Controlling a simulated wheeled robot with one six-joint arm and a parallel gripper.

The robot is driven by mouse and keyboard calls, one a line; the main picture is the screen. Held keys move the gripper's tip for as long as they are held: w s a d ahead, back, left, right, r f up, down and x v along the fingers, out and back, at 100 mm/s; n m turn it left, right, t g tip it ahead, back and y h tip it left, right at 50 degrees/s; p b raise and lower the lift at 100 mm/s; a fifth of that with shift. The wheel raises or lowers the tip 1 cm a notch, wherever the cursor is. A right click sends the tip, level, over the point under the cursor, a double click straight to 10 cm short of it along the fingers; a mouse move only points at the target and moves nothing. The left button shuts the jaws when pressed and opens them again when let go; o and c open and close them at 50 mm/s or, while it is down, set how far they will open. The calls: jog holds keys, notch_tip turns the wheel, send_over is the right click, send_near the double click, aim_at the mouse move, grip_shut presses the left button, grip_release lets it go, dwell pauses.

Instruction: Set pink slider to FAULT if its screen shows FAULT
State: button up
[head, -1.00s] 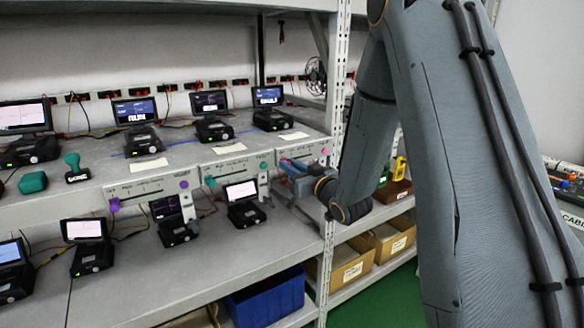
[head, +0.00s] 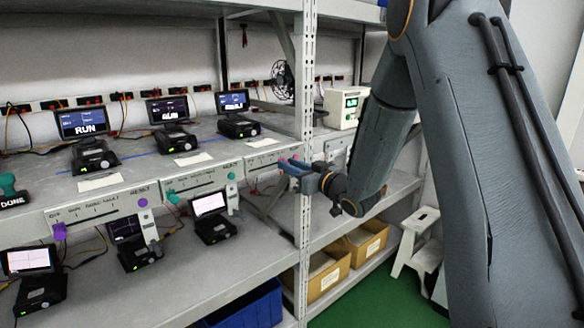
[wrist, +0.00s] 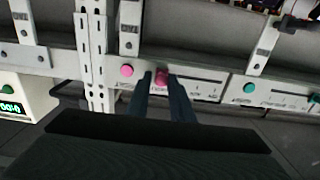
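The pink slider's knob (wrist: 161,77) shows in the wrist view, on a pale panel with a slot and tick labels too small to read. My gripper (wrist: 162,80) has its two fingers apart, one on each side of the knob; I cannot tell whether they touch it. A round pink button (wrist: 126,71) sits left of the knob. In the head view my gripper (head: 288,167) is at the pink slider's panel (head: 262,160) on the shelf edge. The nearest screen above, the rightmost shelf monitor (head: 232,101), shows white text I cannot read clearly.
A purple slider knob (head: 59,231) and a teal slider knob (head: 172,198) sit on panels to the left. A monitor reading RUN (head: 83,122) stands above. A rack upright (head: 306,120) is close beside my gripper. A step stool (head: 416,240) stands right.

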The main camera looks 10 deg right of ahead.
jog(key=o, duration=0.3)
jog(key=shift+w+d, duration=0.1)
jog(key=shift+d, duration=0.05)
jog(key=b+v, duration=0.1)
jog(key=v, duration=0.7)
jog(key=shift+b, duration=0.3)
